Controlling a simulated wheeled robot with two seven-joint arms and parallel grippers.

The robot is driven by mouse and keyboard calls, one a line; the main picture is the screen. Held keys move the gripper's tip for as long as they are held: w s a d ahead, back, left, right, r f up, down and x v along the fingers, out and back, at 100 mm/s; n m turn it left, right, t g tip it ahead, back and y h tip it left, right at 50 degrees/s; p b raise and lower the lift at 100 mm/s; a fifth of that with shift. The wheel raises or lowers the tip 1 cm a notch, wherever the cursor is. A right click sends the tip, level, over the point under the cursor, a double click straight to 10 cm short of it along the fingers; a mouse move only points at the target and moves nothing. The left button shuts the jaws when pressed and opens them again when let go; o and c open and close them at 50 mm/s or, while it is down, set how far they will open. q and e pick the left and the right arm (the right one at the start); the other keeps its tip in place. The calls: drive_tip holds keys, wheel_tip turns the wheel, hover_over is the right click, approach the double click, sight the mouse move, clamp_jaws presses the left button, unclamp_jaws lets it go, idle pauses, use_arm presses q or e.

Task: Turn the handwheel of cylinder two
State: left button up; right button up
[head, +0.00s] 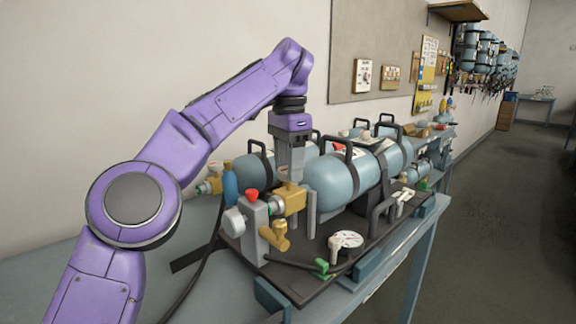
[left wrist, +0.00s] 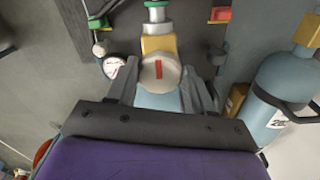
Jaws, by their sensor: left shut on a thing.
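My left gripper (head: 291,178) reaches down from above onto the brass valve (head: 289,199) at the near end of a pale blue cylinder (head: 335,181). In the left wrist view, a round grey handwheel (left wrist: 158,74) with a red mark sits between the two fingers, and the left gripper (left wrist: 158,90) is shut on it. The brass valve body (left wrist: 158,43) and a green fitting show beyond it. In the head view the fingers hide the handwheel. I cannot read a number on this cylinder. My right gripper is not in view.
Another cylinder (head: 255,170) lies behind, with its own valve. A grey block with a red knob (head: 252,195) stands close to the gripped valve. The floor at right is clear.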

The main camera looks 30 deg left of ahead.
use_arm(q)
drive_tip(key=shift+r, duration=0.15)
drive_tip(key=o, duration=1)
drive_tip(key=shift+d, duration=0.1)
drive_tip(key=shift+o, duration=0.2)
wheel_tip(320, 180, up, 10)
drive_tip(key=p, duration=0.9)
drive_tip(key=shift+r, duration=0.2)
